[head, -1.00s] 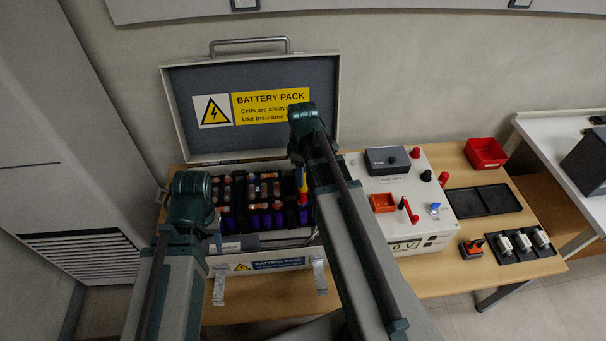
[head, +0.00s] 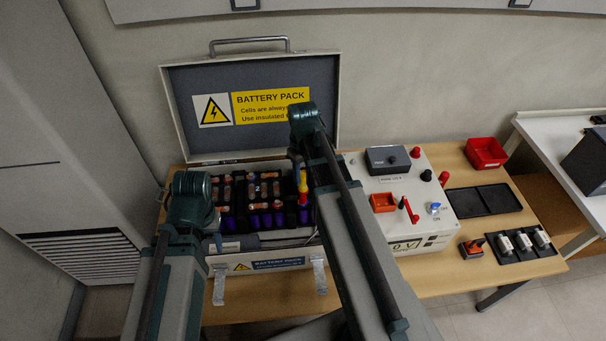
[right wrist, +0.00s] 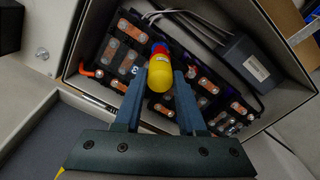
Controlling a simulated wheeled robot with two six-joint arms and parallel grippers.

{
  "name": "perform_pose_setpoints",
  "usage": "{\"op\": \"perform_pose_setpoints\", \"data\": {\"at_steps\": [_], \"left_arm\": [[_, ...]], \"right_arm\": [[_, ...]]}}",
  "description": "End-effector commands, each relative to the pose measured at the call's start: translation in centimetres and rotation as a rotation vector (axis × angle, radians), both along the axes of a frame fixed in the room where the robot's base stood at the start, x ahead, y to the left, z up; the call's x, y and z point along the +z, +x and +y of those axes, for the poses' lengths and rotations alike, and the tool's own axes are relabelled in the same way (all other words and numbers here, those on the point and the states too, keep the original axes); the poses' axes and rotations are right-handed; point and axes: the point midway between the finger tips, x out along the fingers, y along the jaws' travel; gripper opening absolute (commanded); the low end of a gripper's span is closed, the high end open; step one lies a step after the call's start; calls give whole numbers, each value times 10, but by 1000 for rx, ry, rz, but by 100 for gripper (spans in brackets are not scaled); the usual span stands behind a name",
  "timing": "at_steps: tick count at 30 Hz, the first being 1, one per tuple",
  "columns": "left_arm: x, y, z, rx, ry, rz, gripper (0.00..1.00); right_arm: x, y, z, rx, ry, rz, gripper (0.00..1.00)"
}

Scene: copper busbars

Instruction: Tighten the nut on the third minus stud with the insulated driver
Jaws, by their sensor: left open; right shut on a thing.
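The insulated driver has a yellow and red handle; it stands among the battery cells in the head view (head: 303,184) and shows end-on in the right wrist view (right wrist: 159,72). My right gripper (right wrist: 163,82) is shut on its handle; in the head view the arm partly covers it. Copper busbars (right wrist: 207,85) with studs lie across the dark cell blocks. The driver's tip, and the stud and nut under it, are hidden, so I cannot tell which stud it is at. My left gripper (head: 216,232) is open at the left front of the case, mostly behind its arm.
The open battery case (head: 220,267) has its lid (head: 188,142) upright behind. A grey box with white cables (right wrist: 242,63) is inside. Right of it stand a tester (head: 428,208), red bin (head: 486,153), black tray (head: 512,199) and fuse holders (head: 522,243).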

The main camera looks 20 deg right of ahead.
Motion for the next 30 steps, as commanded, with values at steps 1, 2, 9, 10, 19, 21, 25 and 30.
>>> {"op": "perform_pose_setpoints", "data": {"at_steps": [1, 2, 9, 10, 19, 21, 25, 30], "left_arm": [[0, 0, 0, 0, 0, 0, 50], [0, 0, 0, 0, 0, 0, 50], [0, 0, 0, 0, 0, 0, 50], [0, 0, 0, 0, 0, 0, 50], [0, 0, 0, 0, 0, 0, 50], [0, 0, 0, 0, 0, 0, 50], [0, 0, 0, 0, 0, 0, 50], [0, 0, 0, 0, 0, 0, 50]], "right_arm": [[0, 0, 0, -2, 0, 0, 0], [0, 0, 0, -1, 0, 0, 0], [0, 0, 0, -62, 0, 0, 0], [0, 0, 0, -97, 0, 0, 0], [0, 0, 0, -479, 0, 0, 0], [0, 0, 0, -523, 0, 0, 0], [0, 0, 0, -551, 0, 0, 0], [0, 0, 0, -550, 0, 0, 0]]}}
